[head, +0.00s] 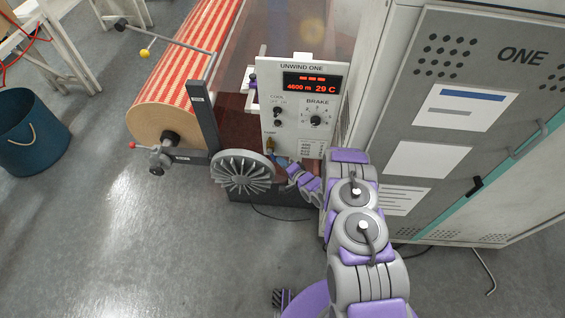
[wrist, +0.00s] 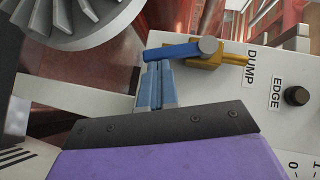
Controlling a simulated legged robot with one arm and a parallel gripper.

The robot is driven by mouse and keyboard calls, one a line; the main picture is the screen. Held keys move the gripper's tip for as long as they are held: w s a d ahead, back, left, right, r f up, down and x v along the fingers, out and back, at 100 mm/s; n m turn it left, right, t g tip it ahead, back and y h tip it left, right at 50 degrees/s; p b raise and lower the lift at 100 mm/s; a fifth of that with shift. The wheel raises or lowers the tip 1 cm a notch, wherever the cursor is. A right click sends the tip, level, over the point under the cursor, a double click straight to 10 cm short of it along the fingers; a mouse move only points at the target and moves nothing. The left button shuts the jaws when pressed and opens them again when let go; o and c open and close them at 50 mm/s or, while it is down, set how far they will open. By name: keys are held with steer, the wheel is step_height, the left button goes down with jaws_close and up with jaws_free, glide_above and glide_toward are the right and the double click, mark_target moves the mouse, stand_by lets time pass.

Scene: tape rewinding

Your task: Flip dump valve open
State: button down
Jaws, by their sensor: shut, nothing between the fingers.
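The dump valve shows in the wrist view with a brass body (wrist: 214,59) beside the DUMP label and a blue lever (wrist: 178,51) reaching left from a grey pivot. In the head view its small brass body (head: 269,144) sits low on the UNWIND ONE panel. My gripper (wrist: 158,68) has its blue fingers shut and empty, with the tips right at the left part of the lever. I cannot tell whether they touch it. In the head view my gripper (head: 281,161) is at the panel's lower left corner, small and partly hidden by my wrist.
The control panel (head: 289,83) has a red display and several knobs. A finned grey wheel (head: 241,172) stands just left of my gripper, and shows close by in the wrist view (wrist: 72,20). A red-striped roll (head: 185,65) lies behind it. A grey cabinet (head: 425,90) stands right.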

steer(key=shift+a+f+m+y+b, duration=0.35)
steer(key=shift+a+b, duration=0.25)
steer(key=shift+b, duration=0.2)
steer(key=shift+s+a, duration=0.15)
